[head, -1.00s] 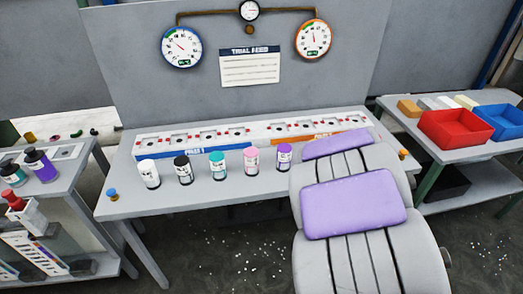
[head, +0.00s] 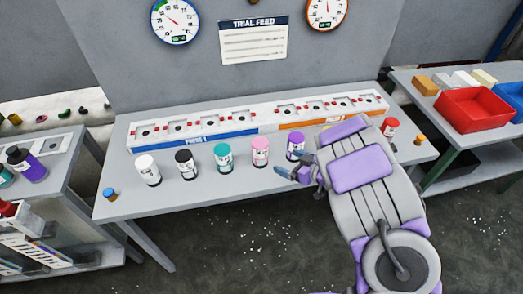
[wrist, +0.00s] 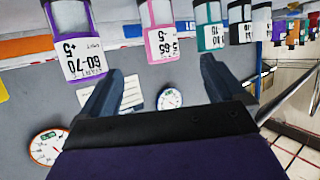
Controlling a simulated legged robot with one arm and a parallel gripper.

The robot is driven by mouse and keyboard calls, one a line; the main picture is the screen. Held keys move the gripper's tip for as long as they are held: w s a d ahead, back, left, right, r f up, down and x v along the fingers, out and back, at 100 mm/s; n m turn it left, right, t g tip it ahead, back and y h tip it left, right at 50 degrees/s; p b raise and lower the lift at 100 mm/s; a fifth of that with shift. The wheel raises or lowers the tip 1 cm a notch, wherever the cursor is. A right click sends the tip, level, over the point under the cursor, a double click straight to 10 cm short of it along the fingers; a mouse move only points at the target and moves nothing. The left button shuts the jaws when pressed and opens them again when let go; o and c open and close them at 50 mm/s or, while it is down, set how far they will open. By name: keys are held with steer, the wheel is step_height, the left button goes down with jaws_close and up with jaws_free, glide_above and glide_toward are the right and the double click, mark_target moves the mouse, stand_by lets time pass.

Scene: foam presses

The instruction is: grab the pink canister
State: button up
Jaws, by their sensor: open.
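The pink canister (head: 260,151) stands upright on the grey table, between the teal canister (head: 223,156) and the purple canister (head: 295,147). My gripper (head: 283,173) is open and empty, just in front of the table's canister row, near the pink and purple canisters. In the wrist view, the picture is upside down. There the pink canister (wrist: 163,40) appears beyond and between my two open fingers (wrist: 163,85), apart from them. The purple canister (wrist: 80,45) shows to its left and the teal canister (wrist: 209,25) to its right.
White (head: 148,169) and black (head: 186,164) canisters stand farther left in the row. A red canister (head: 390,128) stands to the right, beside my arm. The press rack (head: 205,129) runs behind the row. Red (head: 470,108) and blue bins sit on the right table.

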mark_target(266, 154)
steer(key=b+x, duration=0.1)
steer(key=x, duration=0.9)
steer(key=shift+a+f, duration=0.2)
steer(key=shift+a, duration=0.15)
steer(key=shift+w+a+f+b, duration=0.1)
steer(key=shift+w+f+b, duration=0.25)
steer(key=shift+w+b, duration=0.1)
steer(key=x, duration=0.1)
steer(key=b+x, duration=0.1)
steer(key=x, duration=0.1)
steer(key=shift+w+a+f, duration=0.1)
steer(key=shift+f, duration=0.25)
steer(key=shift+w+a, duration=0.2)
steer(key=shift+a, duration=0.25)
steer(key=shift+d, duration=0.2)
steer(key=c, duration=1.2)
steer(key=shift+a+r, duration=0.1)
